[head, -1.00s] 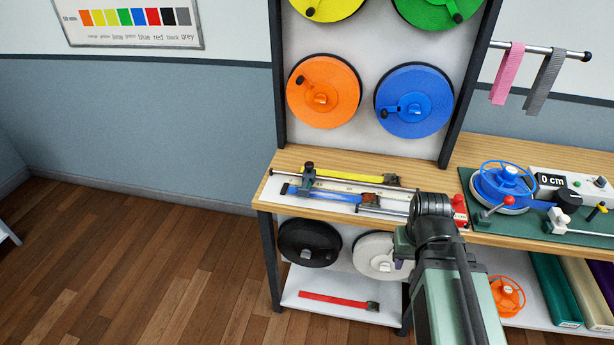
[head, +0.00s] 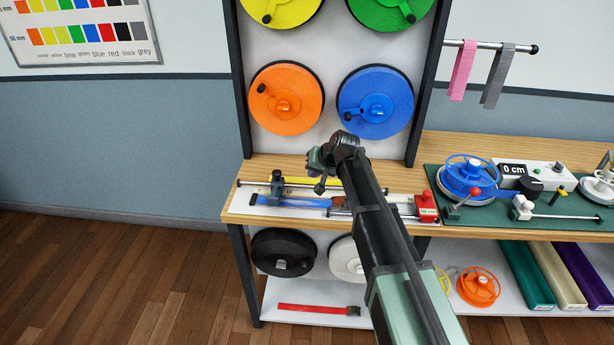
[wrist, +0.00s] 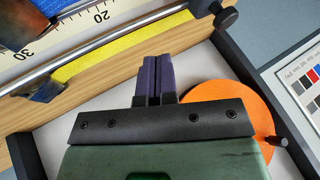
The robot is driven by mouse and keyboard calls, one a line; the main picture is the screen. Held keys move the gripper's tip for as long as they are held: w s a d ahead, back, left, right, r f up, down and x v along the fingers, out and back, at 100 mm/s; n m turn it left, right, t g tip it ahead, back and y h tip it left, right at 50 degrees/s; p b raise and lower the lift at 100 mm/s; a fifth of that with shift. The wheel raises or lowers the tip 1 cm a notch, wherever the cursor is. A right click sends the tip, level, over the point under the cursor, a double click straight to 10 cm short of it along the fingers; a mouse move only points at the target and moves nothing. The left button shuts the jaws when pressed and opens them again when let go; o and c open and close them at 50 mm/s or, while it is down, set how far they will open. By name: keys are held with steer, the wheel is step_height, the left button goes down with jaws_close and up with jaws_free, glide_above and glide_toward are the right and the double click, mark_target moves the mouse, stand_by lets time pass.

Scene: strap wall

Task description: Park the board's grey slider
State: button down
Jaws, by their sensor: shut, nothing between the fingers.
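The grey slider (head: 277,188) with its dark knob sits on the thin metal rail along the back of the white board (head: 240,207), near the board's left part. My gripper (head: 316,162) is above the board, right of the slider and apart from it. In the wrist view my gripper's two dark fingers (wrist: 158,70) are together and hold nothing. The rail (wrist: 110,58) and a dark knob (wrist: 226,18) show past the fingertips, near the top; I cannot tell for sure that the knob is the slider's.
Orange (head: 287,97) and blue (head: 375,103) spools hang behind. My arm covers part of the board's right half.

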mark_target(276, 187)
steer(key=b+x, duration=0.6)
steer(key=x, duration=0.2)
steer(key=shift+f, duration=0.35)
steer(key=a, duration=0.1)
steer(key=a+p, duration=0.1)
steer(key=shift+w+a+r, duration=0.1)
steer(key=shift+a+r, duration=0.2)
steer(key=shift+r, duration=0.1)
steer(key=shift+a, duration=0.65)
